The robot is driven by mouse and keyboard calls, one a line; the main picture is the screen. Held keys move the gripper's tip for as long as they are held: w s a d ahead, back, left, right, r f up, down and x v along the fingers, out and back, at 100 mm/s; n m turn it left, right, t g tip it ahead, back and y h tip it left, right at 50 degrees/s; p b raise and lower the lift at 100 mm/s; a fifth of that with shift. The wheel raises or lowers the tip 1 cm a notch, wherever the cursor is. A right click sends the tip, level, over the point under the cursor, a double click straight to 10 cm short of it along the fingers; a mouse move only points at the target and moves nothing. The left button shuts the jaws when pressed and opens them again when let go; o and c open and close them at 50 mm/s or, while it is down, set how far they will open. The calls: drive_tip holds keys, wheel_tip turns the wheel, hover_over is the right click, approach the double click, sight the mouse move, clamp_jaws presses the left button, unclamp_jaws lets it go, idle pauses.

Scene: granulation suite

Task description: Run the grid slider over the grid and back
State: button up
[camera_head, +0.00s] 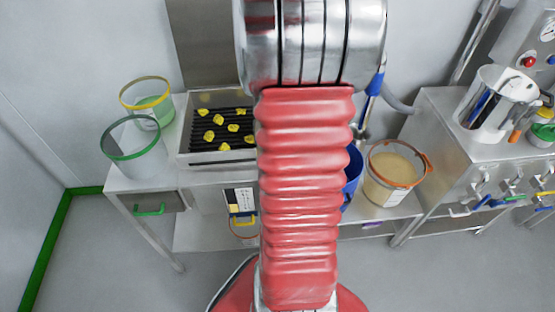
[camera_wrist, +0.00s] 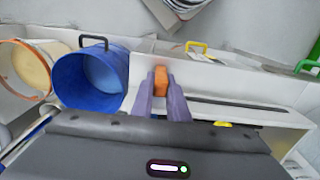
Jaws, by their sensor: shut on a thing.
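The grid is a set of dark bars in a steel frame (camera_head: 216,157), with several yellow lumps lying on it. My arm hides its right part in the head view. My gripper (camera_wrist: 161,92) shows only in the wrist view; it is shut on an orange block (camera_wrist: 161,76), which looks like the handle of the grid slider. The rest of the slider is hidden. The frame's pale wall with a dark slot (camera_wrist: 240,110) runs to the right of the gripper, and a yellow lump (camera_wrist: 222,124) peeks out behind my wrist housing.
Two clear containers, one yellow-rimmed (camera_head: 146,80) and one green-rimmed (camera_head: 134,151), stand left of the frame. A blue bucket (camera_wrist: 75,82) and an orange-rimmed tub of pale material (camera_head: 392,170) stand at its right in the head view. Drawers with coloured handles are below. A steel cabinet (camera_head: 450,125) stands right.

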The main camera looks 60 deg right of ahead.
clamp_jaws()
drive_tip(key=shift+w+a, duration=1.55)
drive_tip(key=shift+w, duration=0.2)
drive_tip(key=shift+w+a, duration=1.5)
drive_tip(key=shift+w, duration=0.25)
drive_tip(key=shift+w+a, duration=1.55)
drive_tip(key=shift+w, duration=0.3)
drive_tip(key=shift+w+a, duration=2)
drive_tip(key=shift+w, duration=0.25)
drive_tip(key=shift+w+a, duration=1.95)
drive_tip(key=shift+w, duration=0.3)
drive_tip(key=shift+s, duration=0.1)
